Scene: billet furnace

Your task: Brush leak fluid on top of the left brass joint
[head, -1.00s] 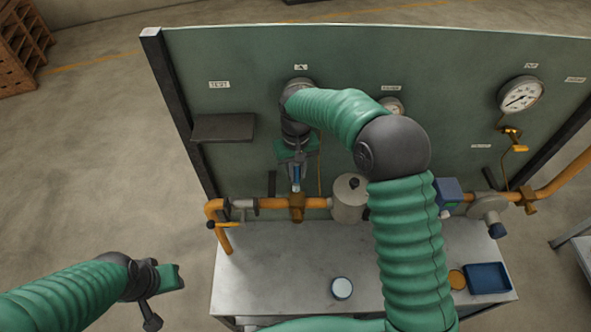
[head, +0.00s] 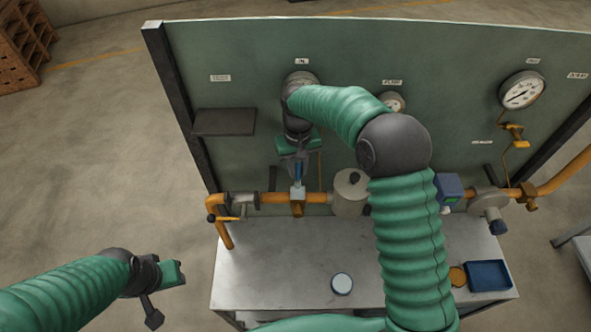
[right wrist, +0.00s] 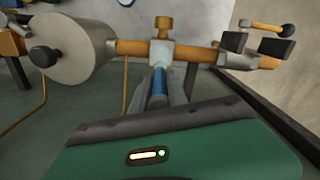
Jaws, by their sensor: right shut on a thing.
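The left brass joint (head: 297,208) sits on the orange pipe, left of the grey round body. Its upper face looks pale; in the right wrist view the joint (right wrist: 161,53) also looks pale where the tool meets it. My right gripper (head: 298,172) is above the joint, pointing down, shut on a blue-handled brush (head: 298,173). The brush (right wrist: 158,86) shows between the fingers, its tip at or very near the joint; exact contact is hard to tell. My left gripper (head: 172,273) is away at lower left, its jaws unclear. A round dish (head: 342,284) with pale contents stands on the bench.
The green panel (head: 235,170) stands behind the pipe, with a dark shelf (head: 224,122) and gauges (head: 522,91). A grey cylindrical body (head: 348,195) is just right of the joint. A blue tray (head: 489,276) lies at bench right. The bench's left part is clear.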

